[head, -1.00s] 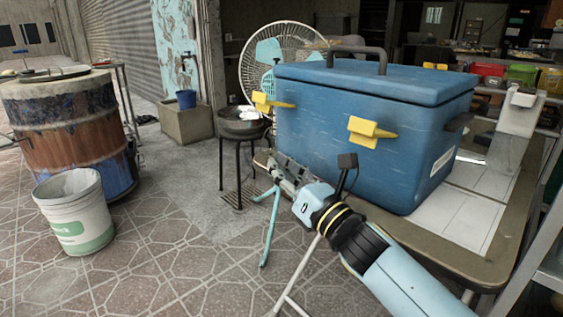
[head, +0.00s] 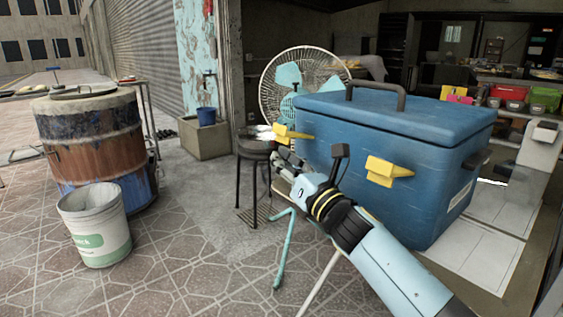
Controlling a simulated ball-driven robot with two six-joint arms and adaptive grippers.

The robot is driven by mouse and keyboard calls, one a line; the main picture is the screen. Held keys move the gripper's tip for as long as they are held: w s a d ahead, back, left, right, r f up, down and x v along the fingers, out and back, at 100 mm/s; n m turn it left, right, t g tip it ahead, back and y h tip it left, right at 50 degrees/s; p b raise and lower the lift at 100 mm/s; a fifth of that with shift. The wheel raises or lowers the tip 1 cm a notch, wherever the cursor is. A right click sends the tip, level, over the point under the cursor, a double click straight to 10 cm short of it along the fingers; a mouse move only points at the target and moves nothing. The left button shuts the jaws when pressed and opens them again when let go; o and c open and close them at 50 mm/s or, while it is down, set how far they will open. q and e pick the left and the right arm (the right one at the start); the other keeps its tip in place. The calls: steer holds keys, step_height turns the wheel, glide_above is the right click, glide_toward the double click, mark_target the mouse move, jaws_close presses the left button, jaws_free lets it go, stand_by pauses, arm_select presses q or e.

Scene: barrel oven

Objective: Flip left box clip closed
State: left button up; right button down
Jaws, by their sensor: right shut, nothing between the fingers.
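The blue box (head: 385,140) stands on a table with its lid down and a dark handle on top. Its left yellow clip (head: 292,133) sticks out from the upper left of the front face. The right yellow clip (head: 388,170) also sticks out from the front. My right gripper (head: 281,155) is shut and empty, just below the left clip at the box's left front edge. Whether it touches the clip or the box I cannot tell. My right forearm hides part of the lower box front. My left gripper is not in view.
A dark stool (head: 257,150) stands left of the box, with a white fan (head: 290,80) behind. A white bucket (head: 95,225) and a barrel oven (head: 98,145) stand at the left. The tiled floor between is open.

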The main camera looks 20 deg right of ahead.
mark_target(284, 136)
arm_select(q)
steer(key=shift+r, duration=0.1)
arm_select(e)
steer(key=shift+r, duration=0.1)
arm_select(q)
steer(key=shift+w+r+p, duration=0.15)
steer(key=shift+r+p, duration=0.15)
steer(key=shift+p, duration=0.05)
arm_select(e)
steer(key=shift+a+r+m, duration=0.1)
steer(key=shift+r+m, duration=0.15)
steer(key=shift+m, duration=0.15)
